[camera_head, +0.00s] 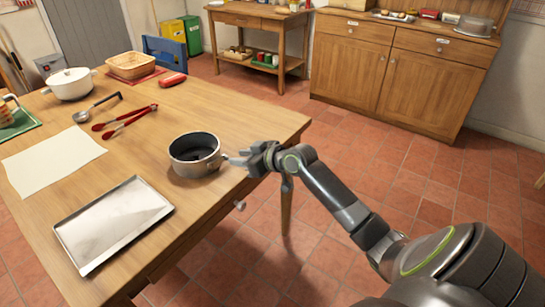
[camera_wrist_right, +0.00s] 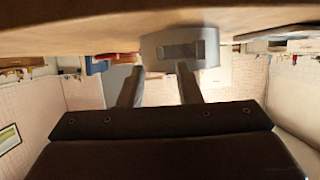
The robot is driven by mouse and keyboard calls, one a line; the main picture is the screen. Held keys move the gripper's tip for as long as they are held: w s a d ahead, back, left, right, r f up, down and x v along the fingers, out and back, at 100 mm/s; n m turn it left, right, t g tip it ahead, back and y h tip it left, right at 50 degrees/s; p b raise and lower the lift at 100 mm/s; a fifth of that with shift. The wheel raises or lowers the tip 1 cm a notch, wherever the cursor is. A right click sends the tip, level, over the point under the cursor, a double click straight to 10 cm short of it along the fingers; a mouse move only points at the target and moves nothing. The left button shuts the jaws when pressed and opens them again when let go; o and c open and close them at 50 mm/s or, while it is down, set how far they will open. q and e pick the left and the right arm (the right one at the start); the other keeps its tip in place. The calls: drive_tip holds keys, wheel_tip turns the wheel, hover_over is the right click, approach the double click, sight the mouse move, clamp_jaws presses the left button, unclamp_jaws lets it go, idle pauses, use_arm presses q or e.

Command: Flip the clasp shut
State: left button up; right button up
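A grey metal pot (camera_head: 195,160) with a dark inside stands upright and uncovered on the wooden table, near its right edge. In the right wrist view the pot (camera_wrist_right: 152,52) appears upside down, with a darker rectangular fitting (camera_wrist_right: 180,50) on its side; I cannot tell whether this is a handle or a clasp. No clasp shows clearly. My right gripper (camera_head: 236,158) is at the pot's right side, its fingers pointing at it. In the wrist view the right gripper (camera_wrist_right: 159,69) has its fingers apart with nothing held; contact is unclear. My left gripper is out of view.
The tiled floor right of the table is clear.

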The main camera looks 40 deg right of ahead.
use_arm(q)
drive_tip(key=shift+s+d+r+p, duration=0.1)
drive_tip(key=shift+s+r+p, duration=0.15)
drive_tip(key=shift+p, duration=0.4)
use_arm(e)
drive_tip(key=v, duration=1.3)
drive_tip(key=shift+s, duration=0.25)
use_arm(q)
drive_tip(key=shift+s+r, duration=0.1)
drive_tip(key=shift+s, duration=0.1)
use_arm(e)
drive_tip(key=shift+d+r, duration=0.1)
